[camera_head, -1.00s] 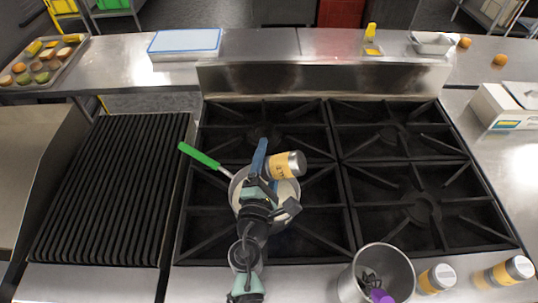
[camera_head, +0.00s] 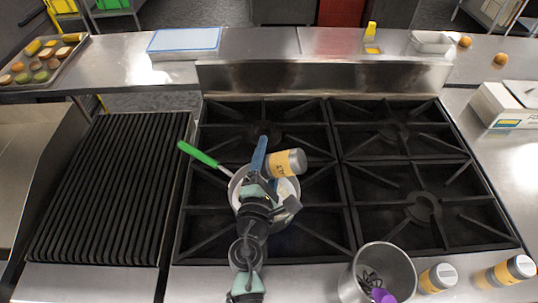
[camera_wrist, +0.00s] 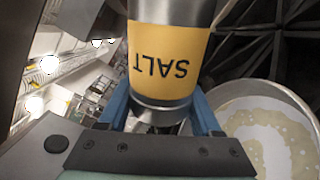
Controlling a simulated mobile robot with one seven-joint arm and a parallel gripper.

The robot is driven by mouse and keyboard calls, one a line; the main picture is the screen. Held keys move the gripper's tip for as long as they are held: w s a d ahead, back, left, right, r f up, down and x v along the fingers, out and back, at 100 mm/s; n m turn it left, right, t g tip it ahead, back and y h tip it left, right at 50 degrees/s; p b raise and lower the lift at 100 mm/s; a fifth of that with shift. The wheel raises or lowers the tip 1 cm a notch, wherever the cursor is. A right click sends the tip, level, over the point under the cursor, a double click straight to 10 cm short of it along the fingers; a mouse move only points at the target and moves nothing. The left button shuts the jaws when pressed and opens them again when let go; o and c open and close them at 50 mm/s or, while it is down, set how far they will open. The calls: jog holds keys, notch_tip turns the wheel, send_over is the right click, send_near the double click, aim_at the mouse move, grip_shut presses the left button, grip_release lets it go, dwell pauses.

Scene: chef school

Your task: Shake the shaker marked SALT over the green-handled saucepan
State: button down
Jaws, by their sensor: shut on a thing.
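The shaker marked SALT (camera_head: 286,163), silver with a yellow label, is held in my gripper (camera_head: 262,158) above the saucepan. In the wrist view the SALT shaker (camera_wrist: 168,62) sits between the blue fingers of my gripper (camera_wrist: 170,112), its lettering upside down. In the head view it lies tilted onto its side. The saucepan (camera_head: 236,190) stands on the left part of the stove, its green handle (camera_head: 198,154) pointing to the upper left. My arm covers part of the pan. In the wrist view the saucepan (camera_wrist: 305,108) holds pale, patchy contents, to the right of the shaker.
The black stove grates (camera_head: 400,150) surround the pan, with a ribbed grill (camera_head: 110,190) on the left. A metal container (camera_head: 358,285) with utensils and two more yellow-labelled shakers (camera_head: 437,278) (camera_head: 505,272) stand at the front right. The right burners are clear.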

jog(key=shift+r, duration=0.15)
jog(key=shift+b, duration=0.35)
dwell(1.2)
jog(key=shift+f, duration=0.2)
